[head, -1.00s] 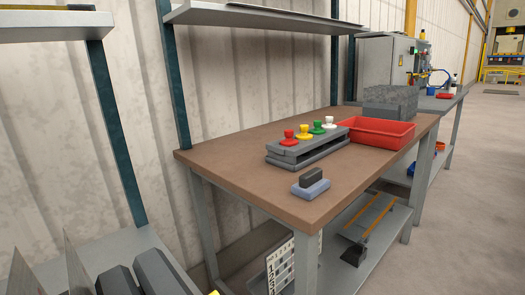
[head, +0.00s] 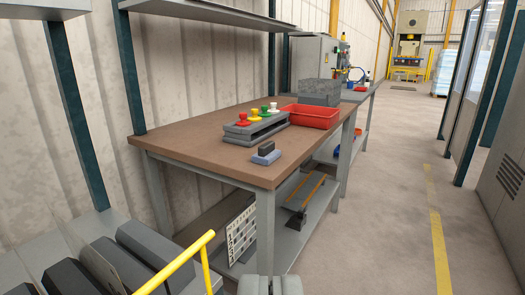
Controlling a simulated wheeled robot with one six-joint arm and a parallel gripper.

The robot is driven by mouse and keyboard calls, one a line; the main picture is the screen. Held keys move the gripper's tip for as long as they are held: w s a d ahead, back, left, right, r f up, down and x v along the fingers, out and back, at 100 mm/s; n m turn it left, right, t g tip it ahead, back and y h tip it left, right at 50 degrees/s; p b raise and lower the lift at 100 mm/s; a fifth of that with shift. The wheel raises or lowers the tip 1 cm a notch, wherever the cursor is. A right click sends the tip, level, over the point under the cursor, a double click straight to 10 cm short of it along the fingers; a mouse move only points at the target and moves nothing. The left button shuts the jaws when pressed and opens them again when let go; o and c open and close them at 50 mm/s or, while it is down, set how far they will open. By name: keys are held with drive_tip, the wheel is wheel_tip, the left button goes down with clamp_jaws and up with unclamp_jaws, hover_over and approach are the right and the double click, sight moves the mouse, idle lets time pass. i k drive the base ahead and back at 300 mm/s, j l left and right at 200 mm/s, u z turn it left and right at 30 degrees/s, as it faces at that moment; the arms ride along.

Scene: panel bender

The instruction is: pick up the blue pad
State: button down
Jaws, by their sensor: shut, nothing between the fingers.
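The blue pad (head: 264,160) lies flat on the brown top of the workbench (head: 200,150), near its front edge. A small dark grey block (head: 266,148) sits on top of the pad and hides part of it. My gripper (head: 270,286) shows only as grey tips at the bottom edge of the head view. It is shut and empty, well apart from the pad and on the near side of the bench.
A yellow rail (head: 175,265) and dark bars (head: 110,265) are at lower left. Open floor (head: 380,220) lies right of the bench.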

sight(267, 153)
drive_tip(key=z, duration=3.05)
drive_tip(key=u, duration=3.05)
drive_tip(key=i+l, duration=0.1)
drive_tip(key=i, duration=0.4)
drive_tip(key=i+u, duration=0.05)
